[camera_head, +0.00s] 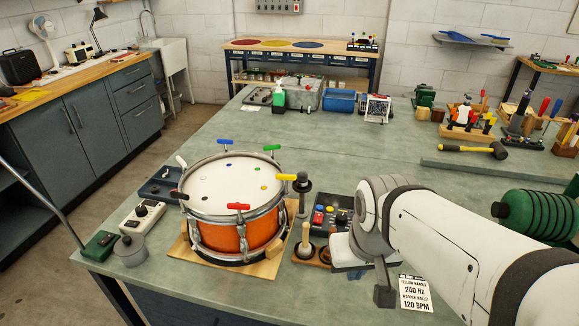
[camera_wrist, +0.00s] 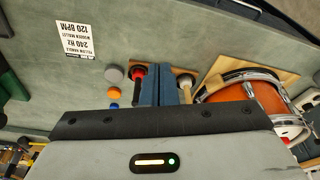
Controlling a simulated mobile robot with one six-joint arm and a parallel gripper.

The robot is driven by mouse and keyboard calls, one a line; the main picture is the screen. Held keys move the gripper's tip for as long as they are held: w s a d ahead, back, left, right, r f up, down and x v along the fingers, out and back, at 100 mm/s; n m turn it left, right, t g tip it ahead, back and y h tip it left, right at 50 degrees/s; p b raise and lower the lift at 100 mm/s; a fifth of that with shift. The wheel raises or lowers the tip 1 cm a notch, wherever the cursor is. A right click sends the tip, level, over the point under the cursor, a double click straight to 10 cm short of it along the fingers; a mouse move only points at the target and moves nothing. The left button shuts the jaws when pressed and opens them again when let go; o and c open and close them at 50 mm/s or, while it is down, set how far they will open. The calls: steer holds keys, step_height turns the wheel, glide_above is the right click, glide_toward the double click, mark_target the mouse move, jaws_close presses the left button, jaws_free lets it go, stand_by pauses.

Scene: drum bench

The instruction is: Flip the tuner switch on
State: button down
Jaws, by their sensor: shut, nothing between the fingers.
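I cannot surely tell which device is the tuner, and no on/off switch is clear. Left of the orange drum (camera_head: 215,238) are a white box with a dark knob (camera_head: 142,215) and a small green box (camera_head: 100,245). In the head view my arm hides part of the bench near the panel.
A card (camera_head: 415,293) reads yellow handle 240 Hz, wooden mallet 120 BPM. A wooden-handled mallet (camera_head: 305,242) stands beside the drum. Coloured tuning keys, one yellow (camera_head: 287,177), stick up around the drum rim. A grey cup (camera_head: 130,250) is by the green box. Mid-bench is clear.

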steer(key=w+r+n+g, duration=0.15)
steer(key=w+n, duration=0.25)
steer(key=w, duration=0.4)
steer(key=w+r+n+g, duration=0.1)
steer(key=w+r+n, duration=0.2)
steer(key=w, duration=0.5)
steer(key=n+g, duration=0.1)
steer(key=n, duration=0.6)
glide_above(318, 221)
step_height(318, 221, down, 4)
steer(key=r, duration=0.1)
steer(key=shift+w+d+f+g+b, duration=0.15)
steer(key=shift+w+f, duration=0.1)
steer(key=shift+w, duration=0.2)
steer(key=shift+w+d+f+g+b, duration=0.1)
steer(key=shift+w+d+f+b, duration=0.1)
steer(key=shift+w, duration=0.25)
steer(key=f, duration=0.4)
steer(key=s+f, duration=0.1)
steer(key=f, duration=0.9)
steer(key=shift+s+a+p, duration=0.3)
steer(key=shift+a, duration=0.05)
